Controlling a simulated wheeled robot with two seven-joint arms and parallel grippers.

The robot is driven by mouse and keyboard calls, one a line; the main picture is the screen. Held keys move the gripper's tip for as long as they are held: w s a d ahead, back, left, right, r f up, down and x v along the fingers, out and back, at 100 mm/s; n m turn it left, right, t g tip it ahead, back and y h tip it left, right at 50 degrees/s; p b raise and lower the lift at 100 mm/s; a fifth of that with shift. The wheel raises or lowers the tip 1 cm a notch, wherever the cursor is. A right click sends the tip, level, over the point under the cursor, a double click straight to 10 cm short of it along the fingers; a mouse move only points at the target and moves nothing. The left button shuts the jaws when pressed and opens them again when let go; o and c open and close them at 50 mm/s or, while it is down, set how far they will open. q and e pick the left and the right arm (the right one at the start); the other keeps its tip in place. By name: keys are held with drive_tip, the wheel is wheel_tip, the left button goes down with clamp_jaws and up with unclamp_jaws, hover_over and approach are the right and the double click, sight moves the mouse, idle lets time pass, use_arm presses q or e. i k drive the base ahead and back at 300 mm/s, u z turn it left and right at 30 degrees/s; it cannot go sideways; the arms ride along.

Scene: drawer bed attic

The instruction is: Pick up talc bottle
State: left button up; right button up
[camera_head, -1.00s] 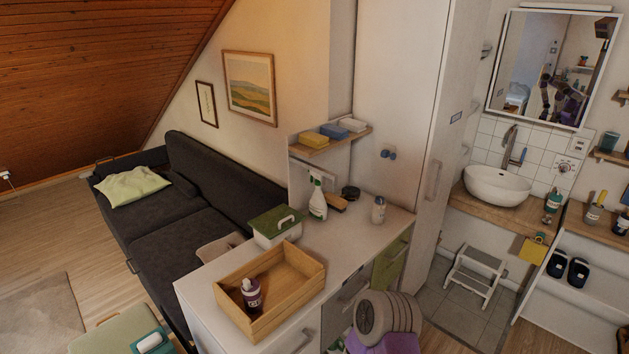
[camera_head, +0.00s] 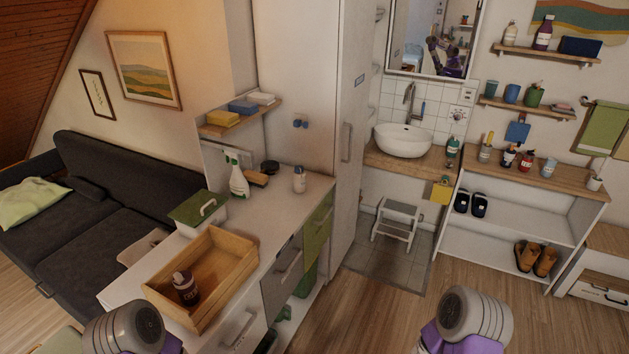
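No label can be read as talc, so I cannot tell which bottle is the talc bottle. A small white bottle with a greyish cap (camera_head: 299,180) stands upright on the white counter (camera_head: 262,222). A cream bottle (camera_head: 510,34) and another dark purple bottle (camera_head: 543,33) stand on the upper wall shelf at the right. Only grey and purple parts of my arms show at the bottom edge; both grippers are out of view.
A step stool (camera_head: 397,219) is below the sink (camera_head: 403,140). A shoe shelf (camera_head: 530,181) stands right. The wood floor in front is clear.

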sight(299, 179)
drive_tip(key=z, duration=1.05)
drive_tip(key=i, duration=2.35)
drive_tip(key=u, duration=2.55)
